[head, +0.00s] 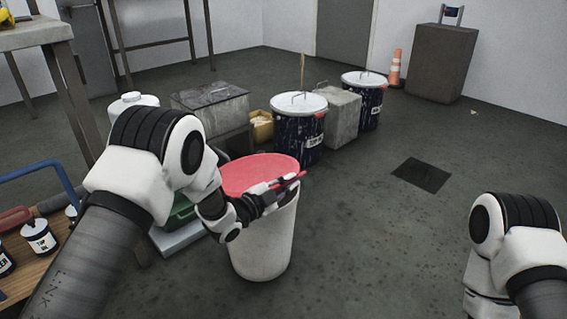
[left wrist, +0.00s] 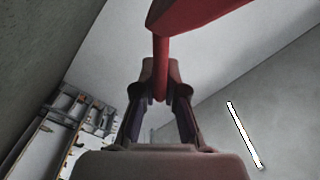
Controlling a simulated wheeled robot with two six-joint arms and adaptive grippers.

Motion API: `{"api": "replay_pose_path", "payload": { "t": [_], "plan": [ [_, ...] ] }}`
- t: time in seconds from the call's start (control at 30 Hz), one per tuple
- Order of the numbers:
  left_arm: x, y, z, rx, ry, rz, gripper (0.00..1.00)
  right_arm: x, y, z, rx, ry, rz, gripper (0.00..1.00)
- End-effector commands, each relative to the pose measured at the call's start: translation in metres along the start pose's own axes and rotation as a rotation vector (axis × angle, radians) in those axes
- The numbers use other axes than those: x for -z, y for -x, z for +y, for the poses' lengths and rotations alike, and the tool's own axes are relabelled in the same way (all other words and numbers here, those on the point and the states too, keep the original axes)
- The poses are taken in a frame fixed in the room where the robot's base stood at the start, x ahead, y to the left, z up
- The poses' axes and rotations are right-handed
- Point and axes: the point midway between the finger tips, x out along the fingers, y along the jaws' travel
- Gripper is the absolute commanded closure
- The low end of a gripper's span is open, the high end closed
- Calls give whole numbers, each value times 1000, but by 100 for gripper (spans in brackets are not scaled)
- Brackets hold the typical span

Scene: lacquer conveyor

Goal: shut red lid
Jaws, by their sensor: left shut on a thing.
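The red lid (head: 262,170) is a round disc over the top of a pale upright bin (head: 262,250) in the middle of the head view. My left arm crosses in front of it and hides its left and front edges, so I cannot tell whether the lid sits flush on the rim. My left gripper (head: 286,186) is at the lid's front right edge. In the left wrist view, its fingers (left wrist: 160,95) are shut on a red bar (left wrist: 161,65) that joins a larger red part (left wrist: 195,14) above. My right arm shows at the lower right, its fingers not visible.
Dark paint drums (head: 299,130) and a grey block (head: 342,118) stand behind the bin. A green container (head: 180,213) is beside it at left. A bench (head: 45,262) with cans is at lower left. The floor to the right is open around a dark floor plate (head: 421,175).

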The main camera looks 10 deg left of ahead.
Motion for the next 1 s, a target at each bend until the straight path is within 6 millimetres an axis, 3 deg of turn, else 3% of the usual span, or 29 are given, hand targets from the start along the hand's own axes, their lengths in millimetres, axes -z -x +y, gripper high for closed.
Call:
{"api": "replay_pose_path", "payload": {
  "t": [0.1,0.37,0.97,1.0],
  "plan": [
    [-17,0,28,1,3,-5,100,1,-11,0,0,-2,2,0],
    [-38,0,61,4,2,-4,100,1,-20,0,0,-4,3,0],
    [-48,2,75,-3,7,-12,100,2,-23,1,-1,-3,5,0],
    [-48,2,75,-3,7,-12,80,2,-23,1,-1,-3,5,0]
  ]
}}
